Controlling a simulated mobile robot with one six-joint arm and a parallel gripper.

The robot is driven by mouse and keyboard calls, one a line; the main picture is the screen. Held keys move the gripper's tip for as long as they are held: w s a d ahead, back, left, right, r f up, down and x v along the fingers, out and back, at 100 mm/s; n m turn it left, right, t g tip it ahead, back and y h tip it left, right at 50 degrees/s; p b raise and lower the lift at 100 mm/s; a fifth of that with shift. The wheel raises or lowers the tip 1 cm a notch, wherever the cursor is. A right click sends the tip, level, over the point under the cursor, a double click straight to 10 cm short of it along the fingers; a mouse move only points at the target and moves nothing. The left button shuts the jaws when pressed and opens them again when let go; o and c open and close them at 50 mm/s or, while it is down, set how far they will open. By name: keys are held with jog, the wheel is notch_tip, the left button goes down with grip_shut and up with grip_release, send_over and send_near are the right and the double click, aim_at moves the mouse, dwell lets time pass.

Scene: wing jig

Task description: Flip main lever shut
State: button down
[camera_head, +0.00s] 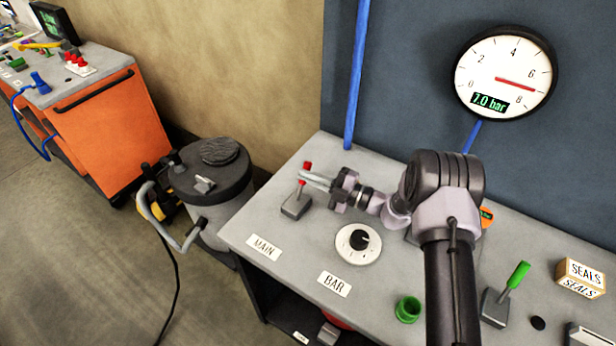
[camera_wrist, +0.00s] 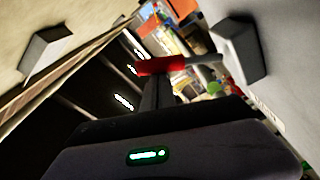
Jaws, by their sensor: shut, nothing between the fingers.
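The main lever has a grey base (camera_head: 296,206) on the bench near the MAIN label (camera_head: 263,247). Its stalk stands up with a slight tilt, and its red grip (camera_head: 307,165) shows above and below my fingers. My gripper (camera_head: 304,178) is shut and empty, with its fingertips crossing in front of the grip in the head view. In the wrist view the red grip (camera_wrist: 160,65) lies across just beyond the fingertips (camera_wrist: 156,82), its rod running right to the grey base (camera_wrist: 238,50). Whether they touch I cannot tell.
A BAR dial (camera_head: 358,244) sits right of the lever. A gauge (camera_head: 506,73) reads 7.0 bar. A green lever (camera_head: 517,275), a green cup (camera_head: 407,309) and a SEALS box (camera_head: 581,276) stand further right. A grey tank (camera_head: 215,190) is left of the bench.

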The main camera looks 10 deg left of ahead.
dwell(0.3)
notch_tip(320, 180, up, 4)
jog(key=shift+w+d+p, duration=0.1)
jog(key=shift+w+p, duration=0.05)
jog(key=shift+p, duration=0.6)
jog(key=s+d+p, duration=0.1)
jog(key=s+d, duration=0.2)
jog(key=s, duration=0.4)
jog(key=s+d+r+p, duration=0.1)
jog(key=s+d, duration=0.2)
jog(key=s, duration=0.5)
jog(key=shift+d, duration=0.1)
